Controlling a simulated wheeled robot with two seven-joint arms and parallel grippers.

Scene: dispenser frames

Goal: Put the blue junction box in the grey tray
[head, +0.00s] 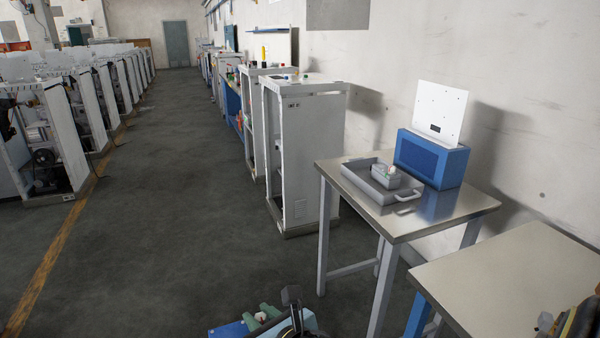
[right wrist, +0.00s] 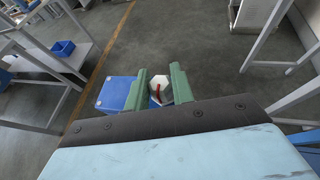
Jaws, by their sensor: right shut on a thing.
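The grey tray (head: 362,190) lies on a metal-topped table at the right of the head view. A smaller grey container (head: 385,175) with something white and green stands in it. My right gripper (head: 266,314) is at the bottom of the head view, in front of the table and lower than its top. Its green fingers also show in the right wrist view (right wrist: 160,82). They are shut on the blue junction box (right wrist: 115,94), with a white part with a red mark between the fingertips. The box also shows in the head view (head: 230,330), partly cut off. My left gripper is not in view.
A large blue case (head: 432,160) with a white upright panel (head: 440,113) stands behind the tray. A second table (head: 515,282) is at the lower right. White cabinets (head: 308,150) stand left of the table. The floor aisle (head: 180,180) is clear.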

